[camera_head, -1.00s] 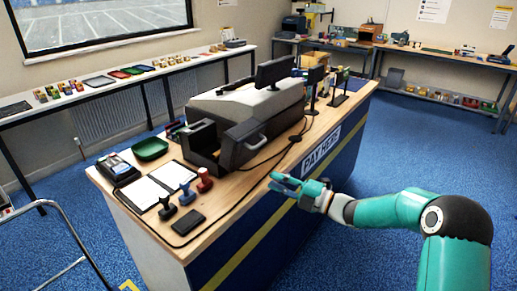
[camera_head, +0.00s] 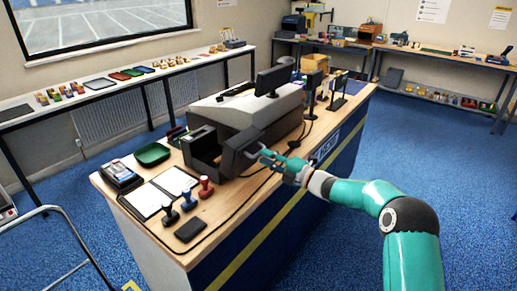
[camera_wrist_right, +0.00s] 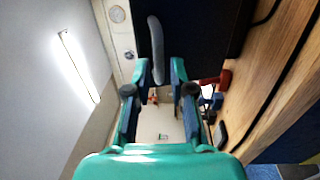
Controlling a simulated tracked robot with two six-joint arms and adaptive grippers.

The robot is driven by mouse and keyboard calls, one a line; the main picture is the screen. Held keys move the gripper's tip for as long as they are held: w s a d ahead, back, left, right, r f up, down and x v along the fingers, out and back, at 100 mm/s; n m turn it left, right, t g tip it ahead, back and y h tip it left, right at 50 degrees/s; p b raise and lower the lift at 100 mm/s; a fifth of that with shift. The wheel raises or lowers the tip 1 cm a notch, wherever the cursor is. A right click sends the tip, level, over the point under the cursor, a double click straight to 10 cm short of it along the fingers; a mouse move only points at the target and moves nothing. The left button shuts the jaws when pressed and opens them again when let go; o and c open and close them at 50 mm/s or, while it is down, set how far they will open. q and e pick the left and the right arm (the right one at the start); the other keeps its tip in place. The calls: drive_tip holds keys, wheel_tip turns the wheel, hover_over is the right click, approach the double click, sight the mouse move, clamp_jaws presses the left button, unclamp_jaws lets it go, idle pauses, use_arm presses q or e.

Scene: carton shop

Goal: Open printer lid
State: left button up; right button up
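The printer (camera_head: 255,112) is a bulky grey machine with a dark front, standing on the wooden counter. A dark panel (camera_head: 234,158) with a grey handle juts from its near right side, beside a dark recess; I cannot tell for sure how far the lid is open. My right gripper (camera_head: 266,158) is at the handle side of this panel. In the right wrist view its fingers (camera_wrist_right: 160,70) are apart, and the grey handle (camera_wrist_right: 155,42) shows between and beyond the tips; contact is unclear. My left gripper is not in view.
On the counter (camera_head: 222,207) are a green tray (camera_head: 152,154), a card terminal (camera_head: 121,174), an open book (camera_head: 149,199), stamps (camera_head: 205,187) and a dark pad (camera_head: 190,230). A screen (camera_head: 274,78) stands behind the printer. A black cable runs along the counter's near edge.

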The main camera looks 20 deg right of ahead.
sight(259, 154)
drive_tip(key=shift+p+x, duration=0.45)
drive_tip(key=shift+x, duration=1.4)
drive_tip(key=shift+c, duration=0.4)
clamp_jaws()
drive_tip(key=shift+f, duration=0.1)
